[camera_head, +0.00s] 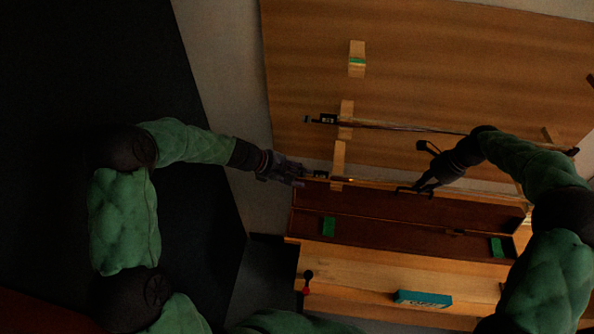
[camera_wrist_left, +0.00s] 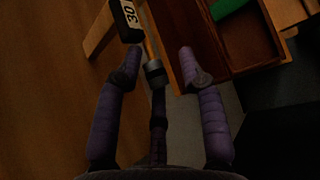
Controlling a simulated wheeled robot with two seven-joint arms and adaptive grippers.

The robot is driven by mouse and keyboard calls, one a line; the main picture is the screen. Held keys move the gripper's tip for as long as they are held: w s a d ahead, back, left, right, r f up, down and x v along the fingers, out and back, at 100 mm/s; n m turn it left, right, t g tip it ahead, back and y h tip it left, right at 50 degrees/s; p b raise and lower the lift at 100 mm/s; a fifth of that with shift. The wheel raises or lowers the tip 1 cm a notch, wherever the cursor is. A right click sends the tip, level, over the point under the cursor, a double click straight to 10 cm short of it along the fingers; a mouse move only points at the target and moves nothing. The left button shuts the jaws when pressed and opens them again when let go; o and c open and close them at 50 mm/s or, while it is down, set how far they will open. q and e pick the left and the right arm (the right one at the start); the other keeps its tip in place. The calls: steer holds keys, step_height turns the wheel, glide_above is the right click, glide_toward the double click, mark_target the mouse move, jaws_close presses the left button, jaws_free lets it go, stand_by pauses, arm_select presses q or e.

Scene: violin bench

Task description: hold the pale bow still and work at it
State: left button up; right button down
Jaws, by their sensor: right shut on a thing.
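The pale bow (camera_head: 375,183) lies along the near edge of the bench, its frog end at the left on a wooden rest. In the left wrist view its black frog (camera_wrist_left: 127,20) carries a label reading 30, and a silver end button (camera_wrist_left: 155,72) sits between my fingers. My left gripper (camera_head: 299,175) is open around this end; its fingertips (camera_wrist_left: 159,62) stand apart on either side, not touching the button. My right gripper (camera_head: 424,187) is shut on the bow's stick further right; its fingers partly hide the grip.
A second, darker bow (camera_head: 400,127) lies behind on wooden rests (camera_head: 346,110). A long open brown case (camera_head: 400,220) with green pads lies in front. A teal box (camera_head: 423,299) and a small red-and-black item (camera_head: 307,282) are nearer. The back of the bench is mostly clear.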

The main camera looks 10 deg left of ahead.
arm_select(q)
steer(key=shift+w+a+r, duration=0.25)
arm_select(e)
steer(key=shift+f, duration=0.1)
arm_select(q)
steer(key=shift+s+a+r, duration=0.1)
steer(key=shift+a+r, duration=0.3)
steer(key=shift+a, duration=0.05)
arm_select(e)
steer(key=shift+d, duration=0.2)
arm_select(q)
steer(key=v, duration=1)
steer(key=shift+s+a+r, duration=0.2)
steer(key=shift+s, duration=0.05)
arm_select(e)
steer(key=c, duration=1.2)
jaws_free()
steer(key=shift+o, duration=0.2)
steer(key=shift+w+r, duration=0.1)
steer(key=shift+r, duration=0.1)
